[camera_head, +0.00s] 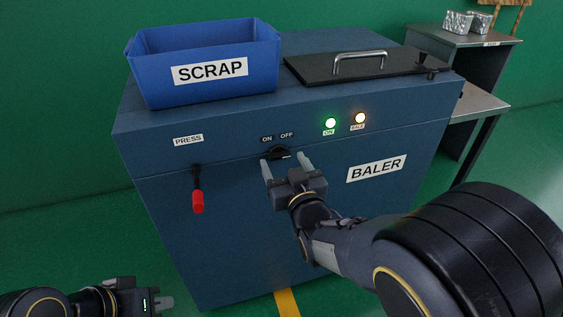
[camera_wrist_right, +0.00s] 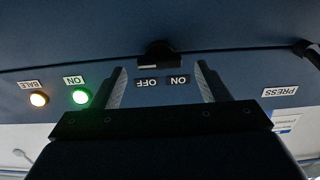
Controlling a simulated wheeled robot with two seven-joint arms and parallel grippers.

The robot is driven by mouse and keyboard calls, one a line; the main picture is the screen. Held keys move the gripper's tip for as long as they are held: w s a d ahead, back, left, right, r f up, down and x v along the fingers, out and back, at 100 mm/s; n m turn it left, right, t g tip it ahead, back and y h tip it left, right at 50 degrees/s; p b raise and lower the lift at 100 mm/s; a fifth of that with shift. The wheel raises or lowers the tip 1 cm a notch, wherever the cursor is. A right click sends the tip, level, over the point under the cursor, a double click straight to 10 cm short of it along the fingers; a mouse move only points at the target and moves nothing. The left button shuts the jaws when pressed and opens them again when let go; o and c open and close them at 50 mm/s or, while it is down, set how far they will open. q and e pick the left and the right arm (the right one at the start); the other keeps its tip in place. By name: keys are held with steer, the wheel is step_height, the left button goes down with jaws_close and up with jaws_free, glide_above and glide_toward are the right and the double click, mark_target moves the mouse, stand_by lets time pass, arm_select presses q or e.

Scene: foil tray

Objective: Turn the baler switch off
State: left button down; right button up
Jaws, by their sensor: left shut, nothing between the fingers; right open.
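The baler (camera_head: 225,230) is a large dark blue cabinet. Its switch is a small black knob (camera_head: 279,152) below the ON and OFF labels on the front, with a pale mark at its lower right. The knob also shows in the right wrist view (camera_wrist_right: 158,54), which is upside down. My right gripper (camera_head: 286,160) is open, with its fingertips on either side of the knob; I cannot tell whether they touch it. My left gripper (camera_head: 168,302) is shut and empty, low at the left, away from the baler.
The green ON lamp (camera_head: 330,123) and amber BALE lamp (camera_head: 360,118) are lit. A red-handled PRESS lever (camera_head: 197,200) hangs left of the switch. A blue SCRAP bin (camera_head: 150,81) and a handled black lid (camera_head: 300,68) are on top. A side table (camera_head: 440,35) holds foil blocks.

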mark_target(279, 154)
steer(key=shift+x, duration=1.25)
steer(key=c, duration=1)
steer(key=n, duration=0.5)
steer(key=shift+n, duration=0.4)
steer(key=n+p, duration=0.1)
steer(key=n, duration=0.5)
steer(key=shift+s+a+f, duration=0.1)
